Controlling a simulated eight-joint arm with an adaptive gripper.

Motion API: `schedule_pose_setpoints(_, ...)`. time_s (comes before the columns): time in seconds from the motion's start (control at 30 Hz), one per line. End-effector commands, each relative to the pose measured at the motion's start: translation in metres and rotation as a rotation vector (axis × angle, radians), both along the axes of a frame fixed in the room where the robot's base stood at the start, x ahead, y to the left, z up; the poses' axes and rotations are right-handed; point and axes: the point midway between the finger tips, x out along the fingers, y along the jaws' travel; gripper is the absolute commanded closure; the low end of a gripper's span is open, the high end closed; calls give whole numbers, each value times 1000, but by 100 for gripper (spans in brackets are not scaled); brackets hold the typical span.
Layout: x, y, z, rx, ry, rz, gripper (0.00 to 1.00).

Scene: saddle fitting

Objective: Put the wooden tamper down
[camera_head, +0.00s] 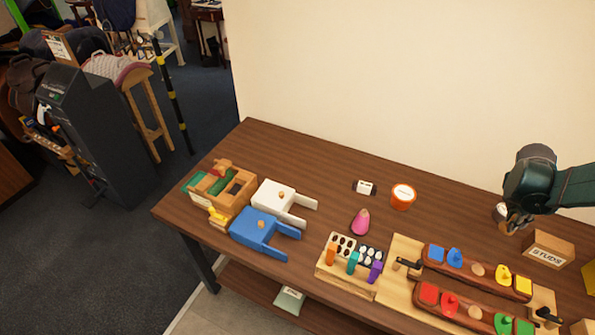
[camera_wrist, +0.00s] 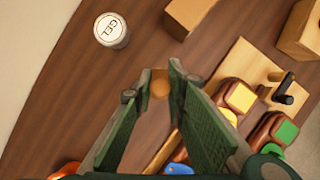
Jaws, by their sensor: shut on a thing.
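My gripper (camera_head: 514,226) is over the right part of the table, left of the box marked STUDS. In the wrist view my gripper (camera_wrist: 160,78) has its two green fingers converging on the wooden tamper. Only a small tan rounded end of the wooden tamper (camera_wrist: 160,88) shows between the fingertips; the rest is hidden. I cannot tell whether the tamper touches the table. In the head view the tamper cannot be made out clearly.
The STUDS box (camera_head: 548,250) stands close to my gripper. A white-lidded GEL jar (camera_wrist: 111,31) is nearby. A wooden board (camera_head: 405,250) with coloured pieces lies in front. An orange jar (camera_head: 403,197) and pink cone (camera_head: 360,222) stand left. Bare tabletop (camera_head: 455,215) lies between.

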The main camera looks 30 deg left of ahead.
Motion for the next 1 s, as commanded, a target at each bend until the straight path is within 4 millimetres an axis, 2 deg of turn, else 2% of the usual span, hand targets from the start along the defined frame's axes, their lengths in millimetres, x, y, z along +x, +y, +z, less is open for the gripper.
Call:
schedule_pose_setpoints(0.17,19,32,1,0,0,45,100)
schedule_pose_setpoints(0.37,45,83,2,-1,1,112,100)
schedule_pose_setpoints(0.7,83,182,3,-1,1,235,100)
schedule_pose_setpoints(1.0,105,276,4,-2,2,343,100)
